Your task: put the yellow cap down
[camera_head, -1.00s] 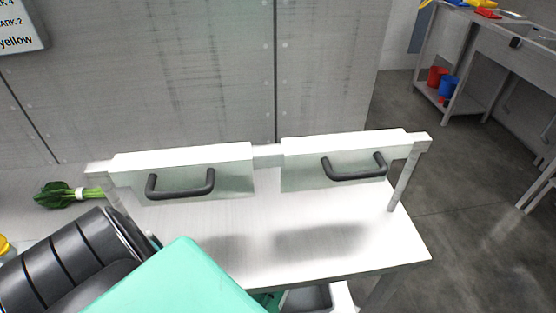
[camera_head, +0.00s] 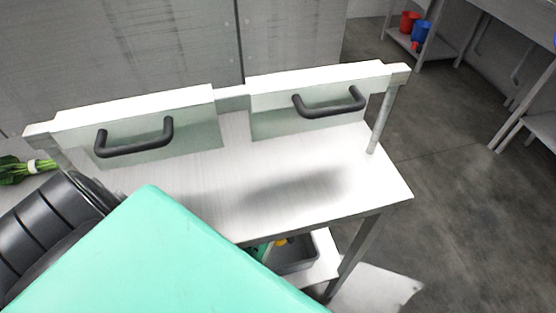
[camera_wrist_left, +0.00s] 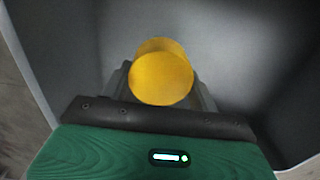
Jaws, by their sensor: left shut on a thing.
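The yellow cap (camera_wrist_left: 161,76) is between the fingers of my left gripper (camera_wrist_left: 162,88), which is shut on it. In the left wrist view, the cap is over the inside of a grey bin (camera_wrist_left: 240,50); I cannot tell whether it touches the bottom. In the head view, the cap (camera_head: 281,242) shows as a small yellow patch at the grey bin (camera_head: 300,262), below the table's front edge. Part of my green left gripper shows beside it, mostly hidden by the tabletop and my arm. My right gripper is not in view.
A white table (camera_head: 300,195) with two black-handled panels (camera_head: 135,135) stands above the bin. Leafy greens (camera_head: 18,170) lie at the left edge. A red cup (camera_head: 409,22) and a blue cup (camera_head: 421,32) are on a far shelf.

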